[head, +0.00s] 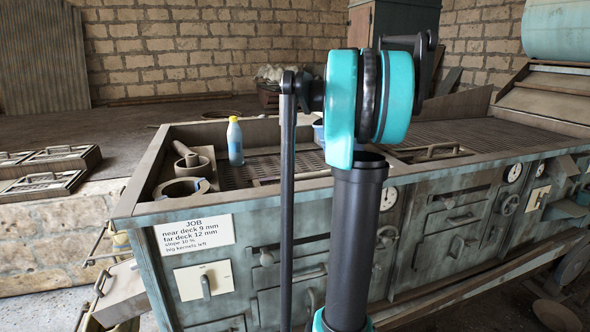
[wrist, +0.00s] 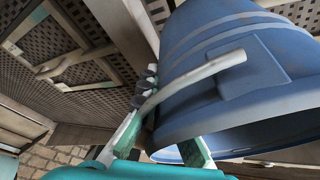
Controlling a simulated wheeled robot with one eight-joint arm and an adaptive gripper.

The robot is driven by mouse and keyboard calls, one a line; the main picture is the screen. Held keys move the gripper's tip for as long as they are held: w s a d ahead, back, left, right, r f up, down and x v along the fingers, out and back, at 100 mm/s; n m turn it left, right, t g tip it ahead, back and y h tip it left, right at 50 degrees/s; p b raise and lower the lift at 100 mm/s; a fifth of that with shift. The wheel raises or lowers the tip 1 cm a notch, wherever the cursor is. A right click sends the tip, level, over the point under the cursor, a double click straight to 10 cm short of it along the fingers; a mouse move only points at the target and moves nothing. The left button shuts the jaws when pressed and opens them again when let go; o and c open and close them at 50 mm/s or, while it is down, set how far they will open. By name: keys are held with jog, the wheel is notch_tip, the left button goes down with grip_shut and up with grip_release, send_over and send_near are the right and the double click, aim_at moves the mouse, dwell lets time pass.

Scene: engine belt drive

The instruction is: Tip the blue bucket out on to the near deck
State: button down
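The blue bucket (wrist: 220,95) fills the right of the wrist view, leaning in that picture, with a pale bar handle (wrist: 200,75) across its side. My gripper (wrist: 146,92) has its dark fingertips at the lower end of this handle and appears closed on it; the bucket's wall hides part of the other finger. In the head view only a sliver of blue (head: 318,130) shows beside my arm, which hides my gripper. A perforated deck (head: 265,167) lies inside the machine's top, left of my arm; perforated plates (wrist: 55,40) also show in the wrist view. The bucket's contents are hidden.
A blue bottle with a yellow cap (head: 235,142) stands at the deck's left part. The machine's raised rim (head: 250,200) runs along the front. A second perforated area (head: 450,135) lies right.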

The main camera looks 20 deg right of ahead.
jog(key=w+a+r+n+g+h, duration=0.1)
jog(key=w+a+r+g+h, duration=0.1)
jog(key=a+h, duration=0.3)
jog(key=shift+w+a+r+n+g+h, duration=0.3)
jog(key=shift+w+r+g+h, duration=0.15)
jog(key=shift+r+h, duration=0.2)
jog(key=shift+w+a+f+h, duration=0.1)
jog(key=shift+a+f+h, duration=0.05)
jog(key=shift+f+h, duration=0.1)
jog(key=shift+w+a+f+g+h+b, duration=0.25)
jog(key=shift+a+h+b, duration=0.2)
jog(key=shift+h, duration=0.05)
dwell(1.8)
jog(key=shift+w+a+r+n+h+b, duration=0.1)
jog(key=shift+w+a+n+h+b, duration=0.15)
jog(key=shift+a+h+b, duration=0.25)
jog(key=shift+w+a+r+n+h+b, duration=0.1)
jog(key=shift+a+n+h+b, duration=0.2)
jog(key=shift+b, duration=0.35)
dwell(3.2)
